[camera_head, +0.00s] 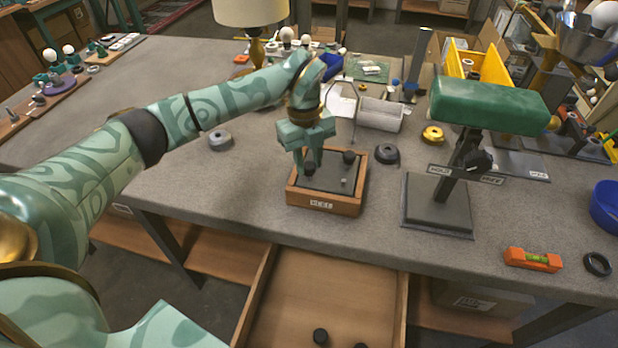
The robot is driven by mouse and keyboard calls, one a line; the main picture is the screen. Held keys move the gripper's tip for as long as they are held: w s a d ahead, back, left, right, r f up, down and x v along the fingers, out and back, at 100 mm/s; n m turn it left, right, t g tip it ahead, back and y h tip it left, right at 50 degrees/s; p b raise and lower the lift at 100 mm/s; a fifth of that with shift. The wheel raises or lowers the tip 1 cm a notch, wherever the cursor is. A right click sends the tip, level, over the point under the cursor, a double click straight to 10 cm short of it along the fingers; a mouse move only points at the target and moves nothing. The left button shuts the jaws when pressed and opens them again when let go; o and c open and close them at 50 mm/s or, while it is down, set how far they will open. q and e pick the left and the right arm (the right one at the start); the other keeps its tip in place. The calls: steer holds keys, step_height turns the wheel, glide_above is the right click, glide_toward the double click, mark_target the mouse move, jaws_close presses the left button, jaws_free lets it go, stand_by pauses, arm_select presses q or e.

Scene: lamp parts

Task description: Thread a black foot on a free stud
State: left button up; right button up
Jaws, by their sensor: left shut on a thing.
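A wooden-framed base (325,204) with a dark plate and a label on its front stands near the table's front edge. One black foot (349,157) sits at its back right. A small pale stud (344,182) shows bare on the plate's front right. My left gripper (311,165) points down over the left part of the base, shut on another black foot (309,170). That foot is at or just above the plate; I cannot tell whether it touches a stud. The gripper hides part of the plate's back left. My right gripper is not in view.
Two dark round pieces lie in the open drawer (320,337) below.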

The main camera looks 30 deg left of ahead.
arm_select(q)
steer(key=shift+f, duration=0.55)
steer(key=shift+f, duration=0.3)
stand_by(0.9)
steer(key=shift+o, duration=0.7)
steer(key=shift+c, duration=1.4)
steer(key=shift+s+f+p, duration=0.1)
steer(key=shift+f+p, duration=0.1)
steer(key=shift+p, duration=0.15)
